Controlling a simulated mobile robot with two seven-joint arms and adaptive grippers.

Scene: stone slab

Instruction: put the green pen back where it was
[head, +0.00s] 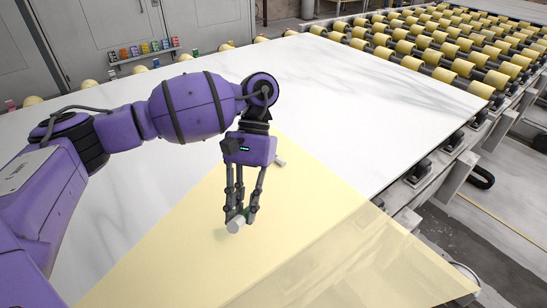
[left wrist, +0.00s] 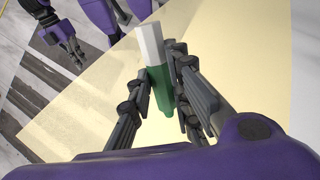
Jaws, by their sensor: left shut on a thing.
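The green pen (left wrist: 159,88) is thick, with a green body and a white end. My left gripper (head: 241,214) is shut on it above the pale yellow sheet (head: 170,235). In the left wrist view the pen lies between the fingers of my left gripper (left wrist: 160,98), its white end pointing away. In the head view the white end (head: 236,226) shows, and most of the green is hidden by the fingers. I cannot tell whether the pen touches the sheet. Part of my right gripper (left wrist: 65,45) shows at the upper left of the left wrist view; its opening is unclear.
A small whitish piece (head: 280,161) lies just behind my left gripper. The white stone slab (head: 335,100) is otherwise mostly clear. The sheet hangs past its front right edge. Yellow rollers (head: 440,50) stand at the back right. A rack of coloured items (head: 145,50) is on the cabinets.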

